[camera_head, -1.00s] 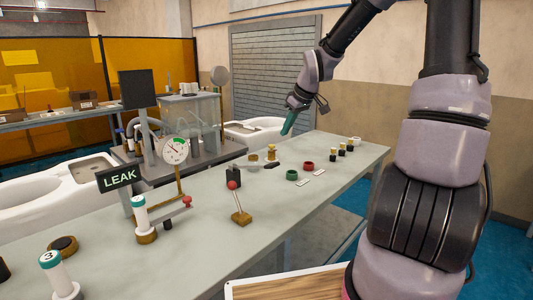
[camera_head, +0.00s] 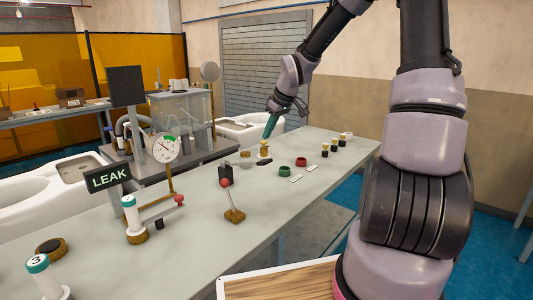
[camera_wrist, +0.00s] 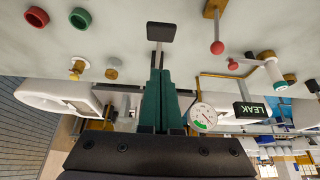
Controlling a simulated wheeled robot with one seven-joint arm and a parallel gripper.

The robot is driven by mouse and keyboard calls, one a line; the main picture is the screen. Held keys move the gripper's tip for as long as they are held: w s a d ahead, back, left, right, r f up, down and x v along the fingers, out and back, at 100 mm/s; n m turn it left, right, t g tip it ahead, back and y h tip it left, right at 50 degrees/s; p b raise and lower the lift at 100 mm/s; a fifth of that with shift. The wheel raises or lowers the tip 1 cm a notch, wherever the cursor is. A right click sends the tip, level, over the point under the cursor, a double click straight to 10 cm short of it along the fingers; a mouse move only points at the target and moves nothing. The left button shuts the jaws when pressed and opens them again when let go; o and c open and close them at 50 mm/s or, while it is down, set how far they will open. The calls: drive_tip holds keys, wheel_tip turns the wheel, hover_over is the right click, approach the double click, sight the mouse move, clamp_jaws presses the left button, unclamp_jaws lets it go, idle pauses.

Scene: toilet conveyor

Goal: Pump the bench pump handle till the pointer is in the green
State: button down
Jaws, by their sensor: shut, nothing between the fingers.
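A lever with a red ball (camera_head: 225,183) tilts up from a brown base (camera_head: 234,216) on the bench. The lever's red ball also shows in the wrist view (camera_wrist: 217,47). My gripper (camera_head: 268,135) has shut, empty green fingers above the far part of the bench, apart from the lever. The fingers also show in the wrist view (camera_wrist: 160,75).
Brass knobs (camera_head: 265,148), a green ring (camera_head: 284,172) and a red ring (camera_head: 301,161) lie farther along the bench. A LEAK sign (camera_head: 108,178) and white cylinders stand left. The front-right bench top is clear.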

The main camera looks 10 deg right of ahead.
hover_over(266, 160)
drive_tip(key=f, duration=0.4)
drive_tip(key=shift+w+a+f, duration=0.25)
drive_tip(key=shift+w+a, duration=0.1)
drive_tip(key=shift+a, duration=0.05)
drive_tip(key=f, duration=0.2)
drive_tip(key=shift+s+d+f, duration=0.4)
drive_tip(key=shift+s+f, duration=0.1)
drive_tip(key=shift+f, duration=0.15)
